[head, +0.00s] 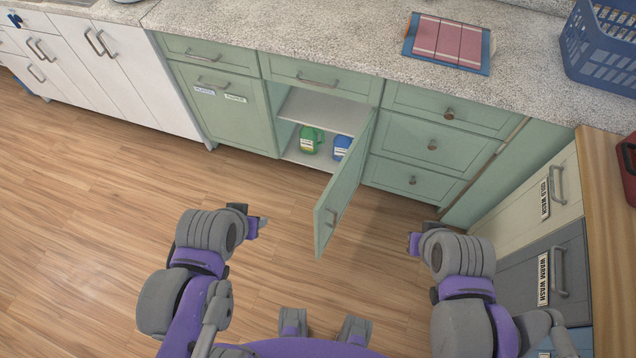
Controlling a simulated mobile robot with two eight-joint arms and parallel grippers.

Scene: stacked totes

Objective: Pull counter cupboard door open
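The green counter cupboard door (345,187) stands swung well out from the cupboard, hinged on its right side.
Green drawers (432,145) are right of the cupboard, and a labelled green front (222,100) is left. Labelled laundry fronts (545,265) border the right. Wood floor (90,220) is clear at left.

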